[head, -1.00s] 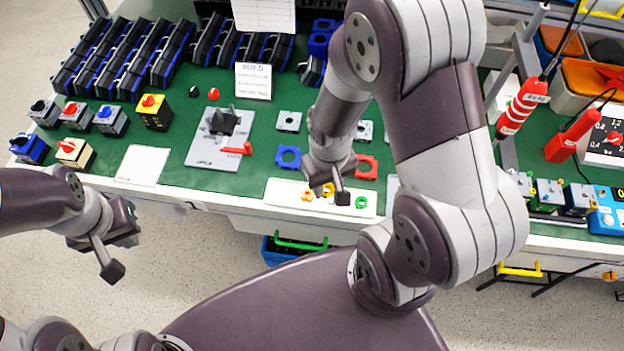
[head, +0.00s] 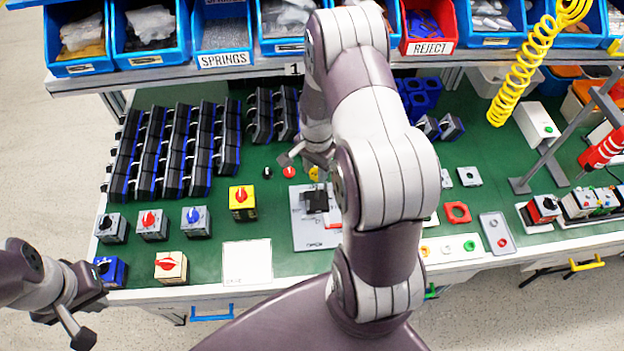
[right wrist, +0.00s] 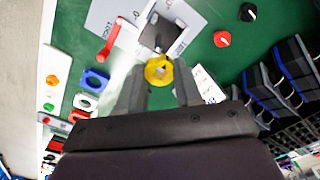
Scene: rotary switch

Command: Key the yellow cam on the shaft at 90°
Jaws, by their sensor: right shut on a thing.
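The yellow cam (right wrist: 158,70) is gripped between the fingertips of my right gripper (right wrist: 160,82). In the head view, a bit of the yellow cam (head: 314,173) shows below my right gripper (head: 311,164). The grey fixture plate (head: 303,232) lies on the bench with a black shaft block (head: 316,201) on it. The block also shows in the right wrist view (right wrist: 158,33), just beyond the cam. The cam appears apart from the block; the shaft itself is not clear. My left gripper (head: 78,322) is away at the lower left, holding nothing visible.
A red lever (right wrist: 119,36) lies on the plate. Red (head: 289,172) and black (head: 267,172) knobs lie behind it. A white tray (head: 455,254) holds small coloured rings. Switches stand at left; my right arm hides part of the bench.

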